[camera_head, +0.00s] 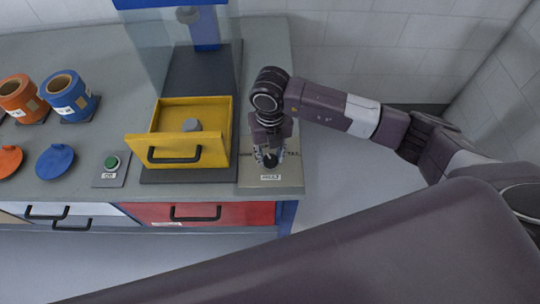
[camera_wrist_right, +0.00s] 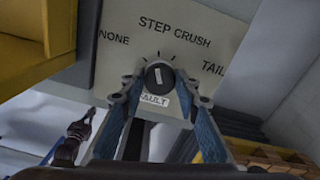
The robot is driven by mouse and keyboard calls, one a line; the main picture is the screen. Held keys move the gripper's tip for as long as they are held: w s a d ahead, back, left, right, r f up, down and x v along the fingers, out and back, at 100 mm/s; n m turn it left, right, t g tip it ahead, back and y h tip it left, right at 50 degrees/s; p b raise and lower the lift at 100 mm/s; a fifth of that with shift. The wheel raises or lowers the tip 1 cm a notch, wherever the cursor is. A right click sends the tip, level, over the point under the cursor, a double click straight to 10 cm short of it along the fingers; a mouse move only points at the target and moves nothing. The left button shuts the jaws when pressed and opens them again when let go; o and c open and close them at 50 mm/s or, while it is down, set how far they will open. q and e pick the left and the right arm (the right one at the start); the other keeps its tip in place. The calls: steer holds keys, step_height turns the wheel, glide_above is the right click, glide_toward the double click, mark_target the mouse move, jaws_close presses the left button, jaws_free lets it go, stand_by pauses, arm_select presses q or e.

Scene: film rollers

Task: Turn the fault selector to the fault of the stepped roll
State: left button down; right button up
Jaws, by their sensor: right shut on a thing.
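The fault selector is a round black knob (camera_wrist_right: 158,77) with a white mark, on a light plate (camera_wrist_right: 112,62) lettered NONE, STEP, CRUSH and TAIL. The white mark points roughly upward, towards the STEP and CRUSH side; the exact setting is hard to tell. My right gripper (camera_wrist_right: 160,88) is shut on the knob, one finger on each side. In the head view my right gripper (camera_head: 269,160) comes down over the plate (camera_head: 285,180) and mostly hides the knob. An orange roll (camera_head: 19,104) and a blue roll (camera_head: 77,106) stand at the left. I cannot tell whether either is stepped.
A yellow drawer box (camera_head: 182,152) with a grey disc (camera_head: 192,125) inside is close left of the plate. A green button (camera_head: 111,162) and orange and blue lids lie farther left. Something like my left gripper shows dimly in the wrist view (camera_wrist_right: 82,128).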

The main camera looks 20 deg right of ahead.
mark_target(270, 158)
steer(key=shift+m, duration=0.6)
steer(key=shift+r, duration=0.1)
steer(key=o, duration=1.2)
steer(key=shift+c, duration=0.2)
step_height(270, 158, up, 12)
